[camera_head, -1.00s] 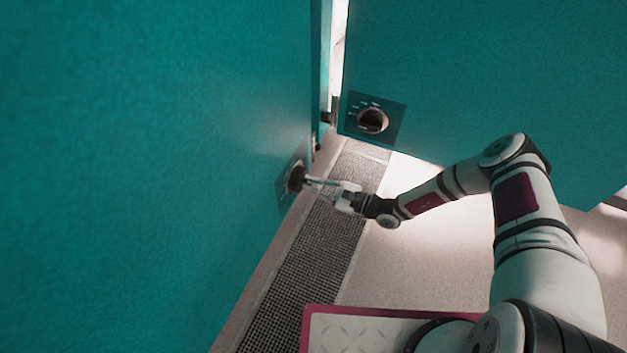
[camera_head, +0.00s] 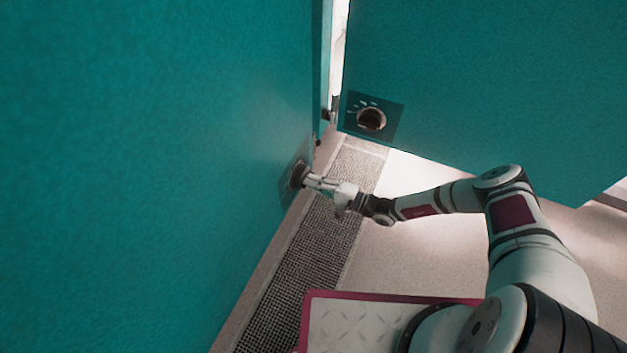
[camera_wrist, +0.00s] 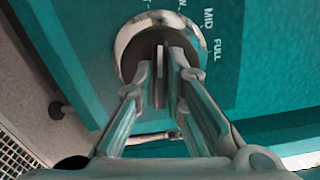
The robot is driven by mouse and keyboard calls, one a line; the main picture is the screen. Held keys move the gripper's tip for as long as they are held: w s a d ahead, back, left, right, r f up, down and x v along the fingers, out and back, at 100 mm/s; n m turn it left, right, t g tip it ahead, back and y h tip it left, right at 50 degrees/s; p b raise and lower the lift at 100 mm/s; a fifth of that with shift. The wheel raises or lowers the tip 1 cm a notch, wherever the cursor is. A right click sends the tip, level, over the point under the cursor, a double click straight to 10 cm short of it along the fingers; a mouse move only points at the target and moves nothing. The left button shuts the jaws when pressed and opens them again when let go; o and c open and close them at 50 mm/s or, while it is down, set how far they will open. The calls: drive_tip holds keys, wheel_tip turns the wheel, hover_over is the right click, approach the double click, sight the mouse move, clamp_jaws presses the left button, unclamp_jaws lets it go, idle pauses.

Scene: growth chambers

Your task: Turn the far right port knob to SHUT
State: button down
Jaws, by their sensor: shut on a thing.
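A port knob (camera_head: 298,174) sits on a dark plate low on the teal wall at the left. In the wrist view it is a round metal knob (camera_wrist: 128,46) with a dark centre and a raised grip bar (camera_wrist: 158,62). White marks beside it include MID and FULL; the other marks are partly cut off or hidden. My gripper (camera_head: 309,181) is at this knob, and in the wrist view my gripper's fingers (camera_wrist: 159,84) are shut on the bar from both sides. A second port knob (camera_head: 371,118) is on a dark plate on the right teal panel, apart from my gripper.
A dark floor grating (camera_head: 300,262) runs along the foot of the left wall. Pale floor (camera_head: 425,245) lies open under my arm. The right panel's lower edge hangs near my arm. A bright narrow gap (camera_head: 338,55) separates the two teal faces.

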drive_tip(key=shift+f+n+p, duration=0.1)
drive_tip(key=shift+n+p, duration=0.25)
drive_tip(key=shift+n, duration=0.75)
drive_tip(key=c, duration=1.6)
unclamp_jaws()
drive_tip(key=shift+c, duration=0.2)
drive_tip(key=shift+d, duration=0.15)
drive_tip(key=v, duration=1.2)
